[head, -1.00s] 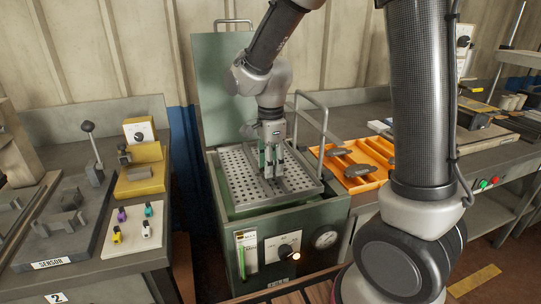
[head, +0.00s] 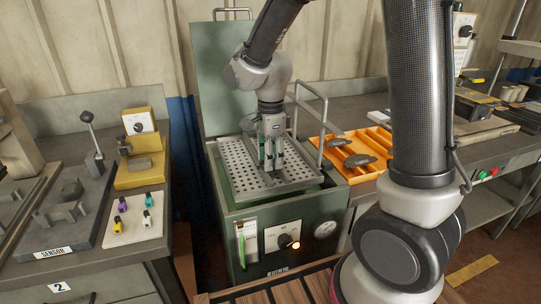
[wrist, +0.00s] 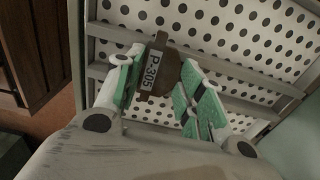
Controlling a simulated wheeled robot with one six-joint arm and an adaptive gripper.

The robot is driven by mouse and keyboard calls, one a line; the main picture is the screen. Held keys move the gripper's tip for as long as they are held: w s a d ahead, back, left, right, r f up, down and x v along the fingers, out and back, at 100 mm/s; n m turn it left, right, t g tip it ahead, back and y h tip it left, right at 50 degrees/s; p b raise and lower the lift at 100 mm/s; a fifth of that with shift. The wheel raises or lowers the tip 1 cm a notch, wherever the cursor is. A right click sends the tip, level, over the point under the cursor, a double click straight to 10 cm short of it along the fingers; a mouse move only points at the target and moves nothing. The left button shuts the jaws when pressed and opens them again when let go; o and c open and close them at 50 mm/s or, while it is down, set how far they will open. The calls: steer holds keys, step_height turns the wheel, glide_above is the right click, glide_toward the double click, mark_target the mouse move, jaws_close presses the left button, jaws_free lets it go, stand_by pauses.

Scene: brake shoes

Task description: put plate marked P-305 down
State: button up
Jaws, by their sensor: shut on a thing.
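The plate marked P-305 (wrist: 159,80) is a small dark brown piece with a white label. In the wrist view it sits between the green-padded fingers of my gripper (wrist: 162,88), which is shut on it. In the head view my gripper (head: 270,164) points down over the perforated metal tray (head: 241,174) on top of the green machine (head: 229,222). The plate is hard to make out there, hidden by the fingers. I cannot tell whether it touches the tray or the grey bars (wrist: 240,70) across it.
The machine's green lid (head: 225,75) stands open behind my arm. A metal rail handle (head: 325,115) rises at the tray's right. An orange bin (head: 375,146) with dark pieces lies further right. A bench with a sensor fixture (head: 75,215) and coloured clips stands left.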

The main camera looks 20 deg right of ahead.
steer(key=shift+f, duration=0.3)
steer(key=o, duration=1.2)
steer(key=shift+c, duration=0.2)
steer(key=shift+o, duration=0.4)
steer(key=shift+o, duration=1.2)
steer(key=shift+r, duration=0.15)
steer(key=shift+r, duration=1.85)
steer(key=shift+s, duration=0.1)
